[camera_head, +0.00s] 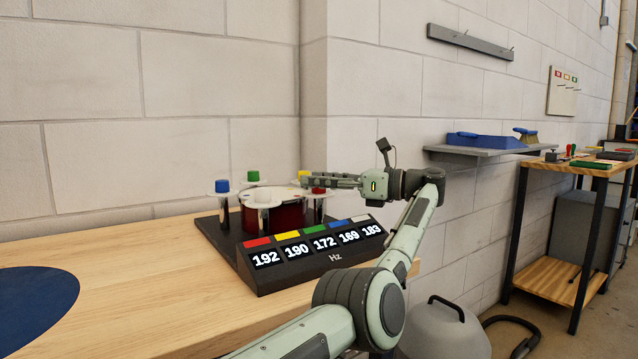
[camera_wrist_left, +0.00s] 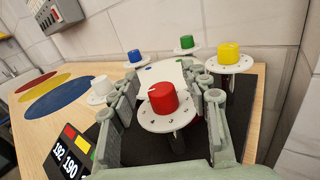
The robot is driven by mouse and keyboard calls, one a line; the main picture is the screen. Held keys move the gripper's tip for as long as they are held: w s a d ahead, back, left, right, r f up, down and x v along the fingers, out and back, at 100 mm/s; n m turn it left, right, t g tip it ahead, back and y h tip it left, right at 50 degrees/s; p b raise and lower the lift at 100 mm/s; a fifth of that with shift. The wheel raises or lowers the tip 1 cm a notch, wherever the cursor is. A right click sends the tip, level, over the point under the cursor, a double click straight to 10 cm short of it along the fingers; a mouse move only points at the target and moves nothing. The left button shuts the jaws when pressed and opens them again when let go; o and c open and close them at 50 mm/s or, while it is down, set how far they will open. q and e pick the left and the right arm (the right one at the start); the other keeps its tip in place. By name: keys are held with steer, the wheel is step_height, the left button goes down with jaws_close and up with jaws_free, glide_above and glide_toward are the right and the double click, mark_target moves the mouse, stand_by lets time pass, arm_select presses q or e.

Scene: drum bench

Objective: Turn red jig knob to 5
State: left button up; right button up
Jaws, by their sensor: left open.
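The red knob (camera_wrist_left: 163,98) stands on a white numbered dial (camera_wrist_left: 167,123) in the left wrist view; the numbers are too small to read. In the head view the red knob (camera_head: 318,190) shows only in part, below my left gripper's fingers. My left gripper (camera_head: 308,183) is open, and its fingers lie on either side of the red knob, apart from it in the left wrist view (camera_wrist_left: 160,88). The jig's display (camera_head: 315,247) reads 192 under red, 190 under yellow, 172 under green, 169 under blue and 183 under white. My right gripper is in neither view.
Blue (camera_head: 222,186), green (camera_head: 253,176) and yellow (camera_head: 304,176) knobs stand around the drum (camera_head: 275,216). A white knob (camera_wrist_left: 101,86) shows in the left wrist view. A wall rises close behind.

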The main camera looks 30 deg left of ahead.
arm_select(q)
step_height(320, 180, up, 9)
steer(key=shift+r, duration=0.2)
stand_by(0.6)
